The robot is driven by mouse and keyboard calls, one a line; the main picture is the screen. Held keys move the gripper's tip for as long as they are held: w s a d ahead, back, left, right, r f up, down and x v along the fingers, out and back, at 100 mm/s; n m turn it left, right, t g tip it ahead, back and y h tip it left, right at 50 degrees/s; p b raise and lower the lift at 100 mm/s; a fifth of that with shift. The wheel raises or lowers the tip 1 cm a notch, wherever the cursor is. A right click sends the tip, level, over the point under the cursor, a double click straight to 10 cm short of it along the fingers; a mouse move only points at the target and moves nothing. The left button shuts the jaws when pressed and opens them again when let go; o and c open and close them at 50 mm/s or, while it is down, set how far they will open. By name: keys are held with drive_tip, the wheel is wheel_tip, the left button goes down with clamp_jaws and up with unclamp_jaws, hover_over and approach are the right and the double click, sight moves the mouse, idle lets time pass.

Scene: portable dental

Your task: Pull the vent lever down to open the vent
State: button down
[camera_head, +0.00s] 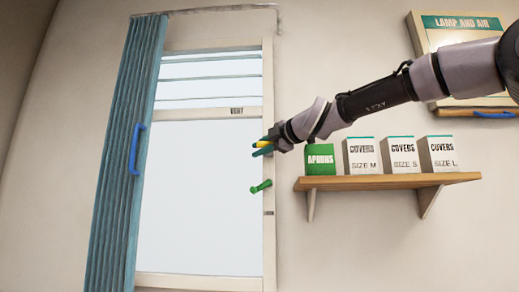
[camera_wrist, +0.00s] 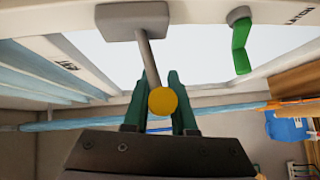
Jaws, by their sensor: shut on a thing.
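The vent lever shows in the wrist view as a grey rod from a grey block, ending in a round yellow knob (camera_wrist: 163,101). My gripper (camera_wrist: 158,80) has its two green fingers on either side of the knob and is shut on it. In the head view my gripper (camera_head: 264,149) is at the window's right frame, with a bit of the yellow knob (camera_head: 258,145) showing at its tip. The vent slats (camera_head: 208,78) fill the upper window, above the VENT label (camera_head: 237,111). Their exact tilt is hard to tell.
A green latch handle (camera_head: 261,187) sits just below my gripper on the frame; it also shows in the wrist view (camera_wrist: 240,45). A wooden shelf (camera_head: 385,182) with several boxes is close on the right. A blue curtain (camera_head: 130,140) hangs at the window's left.

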drive_tip(key=c, duration=0.7)
unclamp_jaws()
drive_tip(key=shift+w, duration=0.1)
drive_tip(key=shift+c, duration=0.2)
drive_tip(key=shift+d, duration=0.1)
drive_tip(key=v, duration=1)
drive_tip(key=shift+s+d, duration=0.2)
drive_tip(key=shift+s, duration=0.1)
